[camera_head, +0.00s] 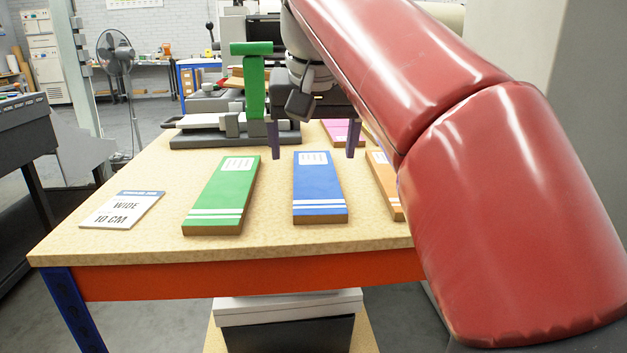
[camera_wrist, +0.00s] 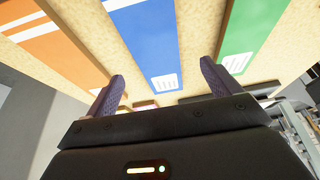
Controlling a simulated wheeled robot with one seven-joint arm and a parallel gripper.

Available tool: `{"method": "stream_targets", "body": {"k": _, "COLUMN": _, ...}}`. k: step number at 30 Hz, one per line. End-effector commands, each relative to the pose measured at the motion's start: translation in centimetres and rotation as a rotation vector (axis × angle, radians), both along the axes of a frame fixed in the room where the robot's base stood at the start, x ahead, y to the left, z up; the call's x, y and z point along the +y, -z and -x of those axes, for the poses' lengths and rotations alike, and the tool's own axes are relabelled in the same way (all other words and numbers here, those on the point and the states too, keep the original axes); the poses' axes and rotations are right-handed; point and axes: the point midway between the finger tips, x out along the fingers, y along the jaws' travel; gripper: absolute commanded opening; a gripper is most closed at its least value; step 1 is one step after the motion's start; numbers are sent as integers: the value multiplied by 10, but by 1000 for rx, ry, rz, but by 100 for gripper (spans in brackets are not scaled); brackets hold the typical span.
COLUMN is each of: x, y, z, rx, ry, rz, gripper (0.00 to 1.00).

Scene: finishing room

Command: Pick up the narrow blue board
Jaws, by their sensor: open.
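A blue board (camera_head: 318,188) with a white label at its far end and white stripes at its near end lies flat on the table. A green board (camera_head: 222,195) lies to its left and an orange board (camera_head: 384,184) to its right, partly hidden by my arm. My gripper (camera_head: 314,154) is open and empty above the far end of the blue board, its fingers wide apart. In the wrist view the blue board (camera_wrist: 155,38) shows beyond and between the fingertips (camera_wrist: 160,80), near its label end. The fingers do not touch it.
A grey device with a green T-shaped piece (camera_head: 254,85) stands at the back. A pink board (camera_head: 342,131) lies behind my gripper. The front strip of the table (camera_head: 270,241) is clear.

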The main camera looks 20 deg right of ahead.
Motion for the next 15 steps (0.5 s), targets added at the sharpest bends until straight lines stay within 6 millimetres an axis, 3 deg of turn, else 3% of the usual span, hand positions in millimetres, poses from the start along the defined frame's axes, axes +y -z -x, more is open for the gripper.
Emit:
{"method": "stream_targets", "body": {"k": 7, "x": -7, "y": 37, "z": -11, "rx": 3, "ry": 0, "rz": 0, "gripper": 89}}
{"method": "stream_targets", "body": {"k": 15, "x": -8, "y": 46, "z": -16, "rx": -1, "ry": 0, "rz": 0, "gripper": 89}}
